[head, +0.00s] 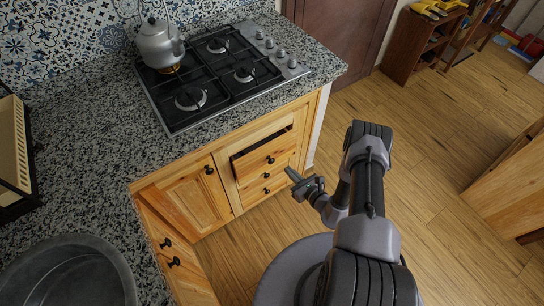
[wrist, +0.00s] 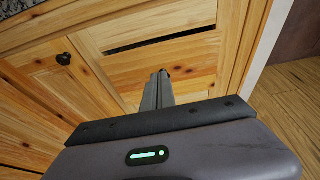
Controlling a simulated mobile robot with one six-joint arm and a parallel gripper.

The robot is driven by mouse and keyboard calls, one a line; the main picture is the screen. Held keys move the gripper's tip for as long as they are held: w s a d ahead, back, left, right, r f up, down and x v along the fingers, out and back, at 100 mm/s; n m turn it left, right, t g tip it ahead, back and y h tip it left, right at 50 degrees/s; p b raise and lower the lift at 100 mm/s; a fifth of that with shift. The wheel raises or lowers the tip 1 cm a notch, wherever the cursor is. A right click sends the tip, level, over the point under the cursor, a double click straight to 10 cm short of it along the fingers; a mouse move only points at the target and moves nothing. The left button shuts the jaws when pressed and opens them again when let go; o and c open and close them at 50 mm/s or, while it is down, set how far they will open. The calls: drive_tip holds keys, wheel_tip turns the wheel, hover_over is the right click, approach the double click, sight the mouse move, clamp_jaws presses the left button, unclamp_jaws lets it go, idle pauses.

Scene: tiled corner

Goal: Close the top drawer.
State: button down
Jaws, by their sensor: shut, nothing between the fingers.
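The top drawer (head: 262,159) is in the wooden cabinet below the stove. Its front stands slightly out, with a dark gap along its upper edge and a round black knob. In the wrist view the drawer front (wrist: 165,57) lies ahead, below the dark slit. My gripper (head: 291,173) is shut and empty, in front of the drawer stack and pointing towards it. I cannot tell whether the fingertips touch the front.
Lower drawers (head: 266,188) with black knobs sit below. A cabinet door (head: 188,200) is to the left. The granite counter (head: 100,130) carries a gas stove (head: 222,72) and a kettle (head: 159,43). The wooden floor (head: 430,140) on the right is open.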

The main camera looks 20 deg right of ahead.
drive_tip(key=b, duration=0.4)
approach(267, 145)
drive_tip(key=w+f, duration=0.1)
drive_tip(key=w+a+f, duration=0.1)
drive_tip(key=w+f, duration=0.2)
drive_tip(key=shift+a, duration=0.3)
drive_tip(key=shift+w+a+r, duration=0.15)
drive_tip(key=shift+w, duration=0.3)
drive_tip(key=b+x, duration=0.4)
drive_tip(key=shift+w+r, duration=0.2)
drive_tip(key=shift+r, duration=0.1)
drive_tip(key=shift+w+a+r, duration=0.1)
drive_tip(key=shift+w+r, duration=0.2)
drive_tip(key=shift+r, duration=0.25)
